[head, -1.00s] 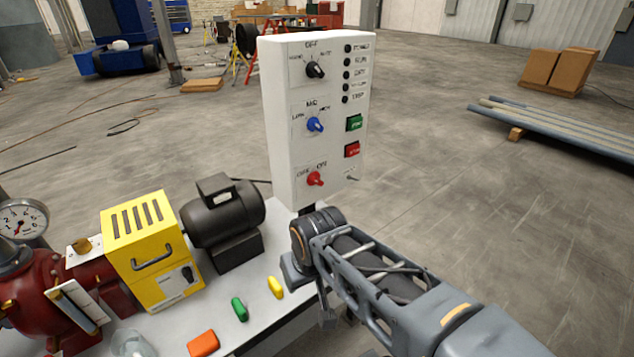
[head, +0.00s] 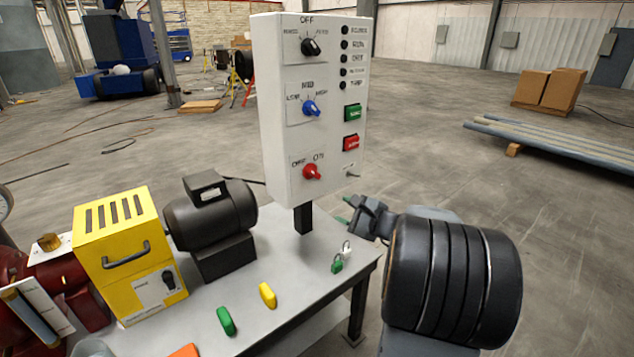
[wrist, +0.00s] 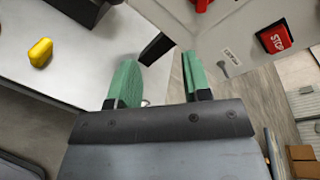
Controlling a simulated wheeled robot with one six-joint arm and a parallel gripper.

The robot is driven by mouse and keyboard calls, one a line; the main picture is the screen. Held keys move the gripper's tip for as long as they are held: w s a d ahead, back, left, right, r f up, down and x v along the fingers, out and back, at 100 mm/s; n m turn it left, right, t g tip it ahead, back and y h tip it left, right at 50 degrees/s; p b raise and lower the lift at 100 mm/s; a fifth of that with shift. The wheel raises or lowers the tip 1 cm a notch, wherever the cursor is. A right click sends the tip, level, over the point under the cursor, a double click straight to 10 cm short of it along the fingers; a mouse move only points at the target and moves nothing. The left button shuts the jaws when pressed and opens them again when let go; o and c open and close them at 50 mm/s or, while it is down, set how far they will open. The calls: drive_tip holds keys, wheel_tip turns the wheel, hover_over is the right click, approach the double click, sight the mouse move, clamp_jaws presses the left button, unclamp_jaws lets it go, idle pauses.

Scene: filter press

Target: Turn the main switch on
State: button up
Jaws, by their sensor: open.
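The white control panel (head: 268,120) stands on a dark post at the table's back edge. Its lowest control is a red rotary knob (head: 311,172) with OFF at its upper left and ON at its upper right; I cannot tell which mark it points to. Part of a red control (wrist: 202,4) shows at the top edge of the wrist view. My gripper (head: 342,211) has green fingertips and is right of and below the knob, apart from it. In the wrist view my gripper (wrist: 160,62) is open, with nothing between its fingers.
The panel also bears a blue knob (head: 312,108), a black knob (head: 311,46), a green button (head: 352,112) and a red STOP button (head: 350,143). A small key (head: 352,174) sits at its lower right. A motor (head: 210,215) and yellow box (head: 130,255) stand left.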

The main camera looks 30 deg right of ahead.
sight(315, 174)
drive_tip(key=w+r, duration=0.1)
drive_tip(key=w, duration=0.3)
drive_tip(key=w+r+m+t, duration=0.1)
drive_tip(key=w, duration=0.4)
drive_tip(key=w+a+r+m+t+h, duration=0.1)
drive_tip(key=w, duration=0.4)
drive_tip(key=shift+w+r+p, duration=0.25)
drive_tip(key=shift+r+p, duration=0.1)
drive_tip(key=shift+p, duration=0.05)
clamp_jaws()
